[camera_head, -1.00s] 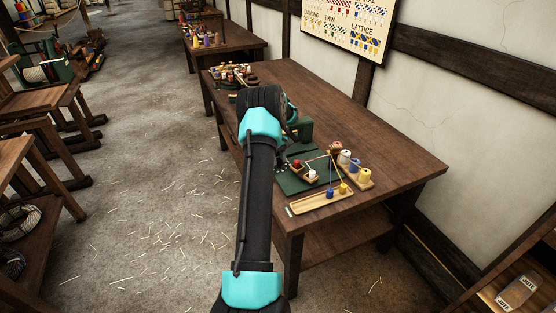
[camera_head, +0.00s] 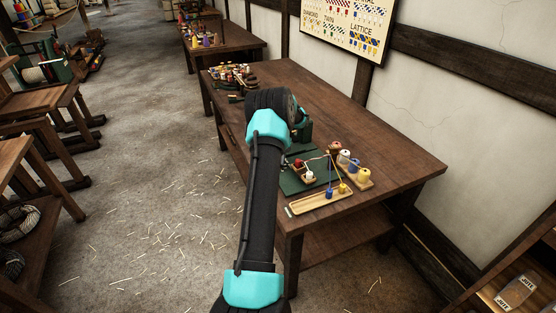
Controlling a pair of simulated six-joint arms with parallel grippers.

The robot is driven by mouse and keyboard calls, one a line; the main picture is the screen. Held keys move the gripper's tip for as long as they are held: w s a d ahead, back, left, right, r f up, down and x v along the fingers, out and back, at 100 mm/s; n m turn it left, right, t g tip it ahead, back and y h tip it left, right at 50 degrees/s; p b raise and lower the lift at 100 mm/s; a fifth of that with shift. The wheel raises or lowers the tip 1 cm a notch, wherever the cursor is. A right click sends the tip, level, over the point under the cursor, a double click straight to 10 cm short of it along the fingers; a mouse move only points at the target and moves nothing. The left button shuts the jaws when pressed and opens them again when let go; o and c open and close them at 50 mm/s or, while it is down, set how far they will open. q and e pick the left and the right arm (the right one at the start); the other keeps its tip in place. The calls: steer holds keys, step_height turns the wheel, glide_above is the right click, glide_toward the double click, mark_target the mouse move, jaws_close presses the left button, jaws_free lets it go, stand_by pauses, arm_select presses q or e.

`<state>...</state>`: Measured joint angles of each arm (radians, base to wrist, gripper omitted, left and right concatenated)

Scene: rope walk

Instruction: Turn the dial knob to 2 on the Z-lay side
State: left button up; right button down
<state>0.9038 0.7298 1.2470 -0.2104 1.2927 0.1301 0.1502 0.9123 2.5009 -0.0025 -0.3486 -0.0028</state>
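The dial knob and its Z-lay marking cannot be made out. A dark green device (camera_head: 305,131) stands on the wooden workbench (camera_head: 400,170), partly hidden behind one of my arms (camera_head: 262,200). A green board (camera_head: 290,183) lies in front of it. The arm, black with turquoise joint covers, rises from the bottom middle and bends over the bench. Its gripper is hidden behind its own links, so its fingers and any contact do not show. My other arm is out of view.
Near the bench's front corner are a wooden tray (camera_head: 302,208) with a blue and a yellow bobbin, a small holder with red and white pieces (camera_head: 309,176), and several spools (camera_head: 345,158). More small items (camera_head: 233,75) lie at the far end. The bench's right side is bare.

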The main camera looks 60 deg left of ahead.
stand_by(0.3)
arm_select(q)
steer(key=o, duration=0.9)
steer(key=v, duration=1.7)
steer(key=shift+w+r, duration=0.1)
steer(key=shift+r, duration=0.1)
steer(key=shift+w, duration=0.1)
